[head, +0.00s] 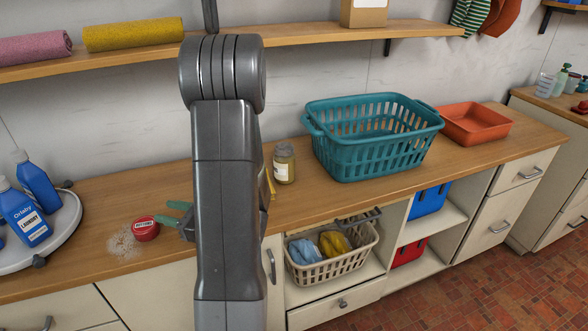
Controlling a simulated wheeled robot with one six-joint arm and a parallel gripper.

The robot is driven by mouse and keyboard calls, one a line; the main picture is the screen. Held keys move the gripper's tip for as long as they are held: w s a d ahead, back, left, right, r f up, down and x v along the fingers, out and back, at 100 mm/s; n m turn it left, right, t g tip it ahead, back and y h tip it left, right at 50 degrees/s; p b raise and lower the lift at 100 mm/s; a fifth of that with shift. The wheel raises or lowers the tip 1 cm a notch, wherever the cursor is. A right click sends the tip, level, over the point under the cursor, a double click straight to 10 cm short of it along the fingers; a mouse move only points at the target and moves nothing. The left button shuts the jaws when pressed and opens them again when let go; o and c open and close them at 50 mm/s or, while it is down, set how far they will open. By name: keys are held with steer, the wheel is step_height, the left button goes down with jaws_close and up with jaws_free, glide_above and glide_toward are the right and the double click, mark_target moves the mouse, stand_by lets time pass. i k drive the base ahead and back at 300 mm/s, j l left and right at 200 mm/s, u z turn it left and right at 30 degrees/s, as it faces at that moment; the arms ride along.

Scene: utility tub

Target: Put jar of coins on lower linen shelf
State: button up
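A small glass jar (284,166) with a pale lid and label stands upright on the wooden counter, just right of my arm. Its contents are too small to make out, so I cannot tell if they are coins. A wooden wall shelf (300,38) runs above the counter. It holds a rolled pink cloth (35,48) and a rolled yellow cloth (133,33) at the left. No other shelf shows above or below it on this wall, so I cannot tell if it is the lower one.
A teal basket (372,165) and an orange tray (474,128) stand right of the jar. Blue bottles (22,215), a red tin (145,228) and spilled powder are at left. A cardboard box (363,13) sits on the shelf. A beige basket (330,266) is below the counter.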

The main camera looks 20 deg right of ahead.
mark_target(316, 28)
steer(key=z, duration=0.4)
steer(key=j+z, duration=0.1)
steer(key=z, duration=0.25)
steer(key=i+j+z, duration=0.1)
steer(key=z, duration=0.3)
steer(key=j+z, duration=0.1)
steer(key=z, duration=0.3)
steer(key=j+z, duration=0.2)
steer(key=j, duration=0.2)
steer(key=i, duration=0.05)
